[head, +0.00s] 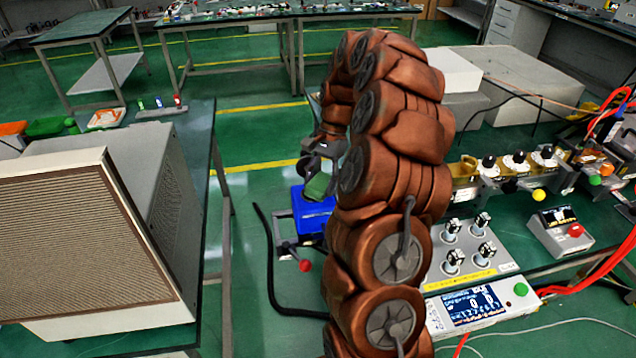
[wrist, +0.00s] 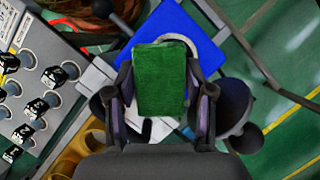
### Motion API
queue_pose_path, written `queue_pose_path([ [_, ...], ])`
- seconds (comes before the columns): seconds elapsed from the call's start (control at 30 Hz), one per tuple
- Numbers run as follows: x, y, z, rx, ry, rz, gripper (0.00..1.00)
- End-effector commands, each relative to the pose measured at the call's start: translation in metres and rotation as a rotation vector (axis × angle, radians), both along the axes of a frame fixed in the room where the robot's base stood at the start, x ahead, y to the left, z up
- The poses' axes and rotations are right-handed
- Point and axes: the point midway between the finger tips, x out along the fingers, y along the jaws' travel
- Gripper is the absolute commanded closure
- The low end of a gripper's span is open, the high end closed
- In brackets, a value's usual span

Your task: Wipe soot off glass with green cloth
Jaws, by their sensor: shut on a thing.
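My gripper (wrist: 160,110) is shut on the green cloth (wrist: 160,78), which sits between the two fingers as a flat rectangular pad in the wrist view. In the head view the cloth (head: 318,186) shows as a small green patch below my gripper (head: 322,165), left of my copper-coloured arm. Behind the cloth in the wrist view is a blue object (wrist: 204,42) with a pale round part partly covered by the cloth. The blue object also shows in the head view (head: 312,216). I cannot make out the glass or any soot.
A bench on the right holds a panel with several black knobs (head: 468,250), a display unit (head: 475,305) and a box with a red button (head: 558,232). A large beige vented box (head: 60,250) stands on the left bench. Green floor lies between the benches, with a black cable (head: 272,270).

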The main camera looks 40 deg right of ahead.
Motion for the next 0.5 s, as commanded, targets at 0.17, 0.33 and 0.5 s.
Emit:
queue_pose_path([
  [0.17, 0.000, 0.001, 0.002, 0.002, 0.001, 0.001, 0.98],
  [0.33, 0.000, 0.001, 0.013, 0.001, 0.000, 0.001, 0.98],
  [0.5, 0.001, 0.000, 0.027, 0.000, -0.001, 0.001, 0.98],
])
